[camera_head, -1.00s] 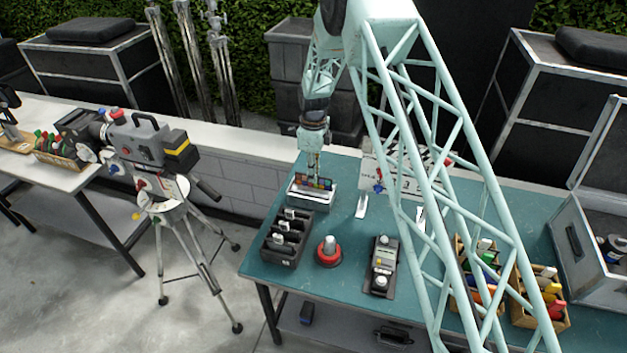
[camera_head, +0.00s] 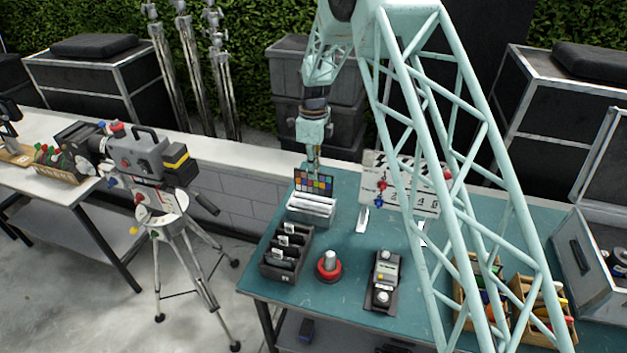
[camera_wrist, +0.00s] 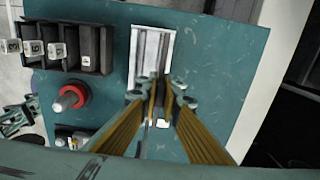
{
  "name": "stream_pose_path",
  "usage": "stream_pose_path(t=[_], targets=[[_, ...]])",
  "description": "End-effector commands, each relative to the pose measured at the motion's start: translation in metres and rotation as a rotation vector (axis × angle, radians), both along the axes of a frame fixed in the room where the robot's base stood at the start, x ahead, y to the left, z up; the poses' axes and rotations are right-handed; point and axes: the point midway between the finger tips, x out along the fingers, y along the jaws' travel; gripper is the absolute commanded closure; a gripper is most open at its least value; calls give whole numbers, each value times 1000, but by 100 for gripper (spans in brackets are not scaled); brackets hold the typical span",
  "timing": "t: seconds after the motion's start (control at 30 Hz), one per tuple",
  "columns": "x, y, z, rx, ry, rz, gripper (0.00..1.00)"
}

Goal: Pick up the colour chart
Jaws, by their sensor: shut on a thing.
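The colour chart (camera_head: 313,182) is a dark panel with rows of coloured squares. In the head view it stands upright just above a white slotted holder (camera_head: 311,208) on the teal table. My gripper (camera_head: 313,166) is at the chart's top edge and shut on it. In the wrist view my gripper's fingers (camera_wrist: 160,97) close on a thin edge, with the white holder (camera_wrist: 151,42) below. The chart's face cannot be seen from the wrist.
A black slotted rack (camera_head: 287,252) and a red-based knob (camera_head: 329,266) stand in front of the holder. A clapperboard (camera_head: 401,184) stands to the right. A handheld meter (camera_head: 383,280) lies on the table (camera_head: 345,300). A camera on a tripod (camera_head: 150,160) is at left.

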Motion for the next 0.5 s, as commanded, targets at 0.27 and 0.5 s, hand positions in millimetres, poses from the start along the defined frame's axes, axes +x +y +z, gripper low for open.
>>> stream_pose_path(t=[0.27,0.5], targets=[[0,0,12,1,-1,0,100],[0,0,13,0,-1,0,100]])
